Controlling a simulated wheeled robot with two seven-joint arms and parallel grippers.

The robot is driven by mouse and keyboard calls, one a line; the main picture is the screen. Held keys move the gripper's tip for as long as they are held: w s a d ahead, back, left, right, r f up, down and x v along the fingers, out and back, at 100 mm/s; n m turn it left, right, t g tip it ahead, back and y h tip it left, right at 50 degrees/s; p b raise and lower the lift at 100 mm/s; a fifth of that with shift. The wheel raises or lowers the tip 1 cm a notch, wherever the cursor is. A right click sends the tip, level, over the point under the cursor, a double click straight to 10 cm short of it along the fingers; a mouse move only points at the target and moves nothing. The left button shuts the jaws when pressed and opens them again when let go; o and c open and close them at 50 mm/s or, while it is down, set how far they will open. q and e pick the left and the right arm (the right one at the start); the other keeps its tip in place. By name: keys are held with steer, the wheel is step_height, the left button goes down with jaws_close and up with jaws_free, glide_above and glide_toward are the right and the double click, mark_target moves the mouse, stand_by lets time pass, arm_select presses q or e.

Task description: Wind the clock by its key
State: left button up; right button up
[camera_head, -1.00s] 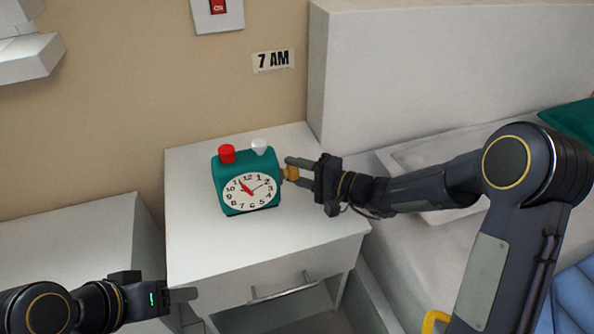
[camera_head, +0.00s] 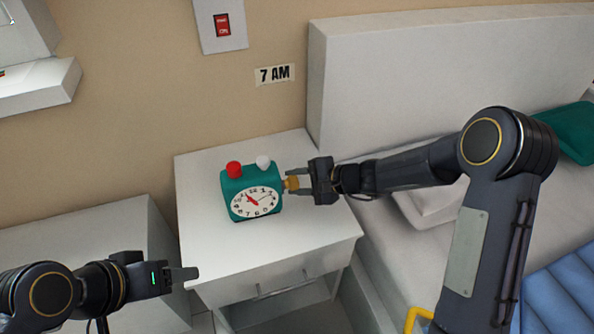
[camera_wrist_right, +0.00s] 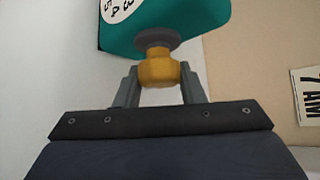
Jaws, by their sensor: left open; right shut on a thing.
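The teal clock (camera_head: 233,186) stands on the white nightstand (camera_head: 205,235), with a white dial facing me, a red knob and a white knob on top. Its yellow key (camera_head: 291,184) sticks out of its right side. In the right wrist view the key (camera_wrist_right: 159,70) sits on a grey collar against the clock's body (camera_wrist_right: 190,18). My right gripper (camera_head: 299,184) is shut on the key from the right; its fingers (camera_wrist_right: 159,88) stand on both sides of it. My left gripper (camera_head: 190,274) is open and empty, low at the left, in front of the nightstand.
A "7 AM" label (camera_head: 274,74) and a red switch (camera_head: 222,25) are on the wall behind. A bed with a white headboard (camera_head: 430,75) stands at the right under my right arm. The nightstand top around the clock is clear.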

arm_select(q)
steer(key=shift+r+p, duration=0.55)
steer(key=shift+r, duration=0.4)
arm_select(e)
steer(key=o, duration=1)
arm_select(q)
steer(key=shift+r+p, duration=0.55)
arm_select(e)
steer(key=shift+v, duration=3.9)
steer(key=shift+w, duration=0.15)
